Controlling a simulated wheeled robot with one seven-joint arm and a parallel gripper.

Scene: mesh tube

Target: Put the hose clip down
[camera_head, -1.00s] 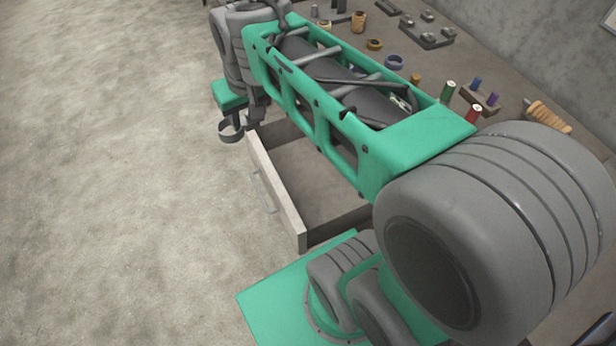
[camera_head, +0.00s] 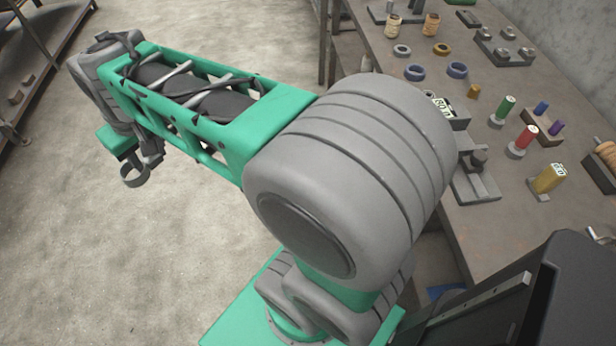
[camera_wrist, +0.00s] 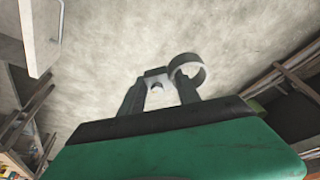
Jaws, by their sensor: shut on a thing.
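The hose clip is a grey ring-shaped band (camera_head: 134,174) that hangs below the end of my arm, over the bare floor at the left in the head view. It also shows in the wrist view as a pale ring with a small block beside it. My gripper (camera_wrist: 160,90) is shut on the hose clip's block, with the ring sticking out to the right of the fingers in the wrist view. In the head view the fingers (camera_head: 148,158) are small and partly hidden by my wrist.
The workbench (camera_head: 470,100) on the right carries rings, spools, colored cylinders and grey blocks. A metal shelf rack (camera_head: 40,70) stands at the far left. A drawer (camera_wrist: 42,35) shows at the wrist view's upper left. Open concrete floor lies between.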

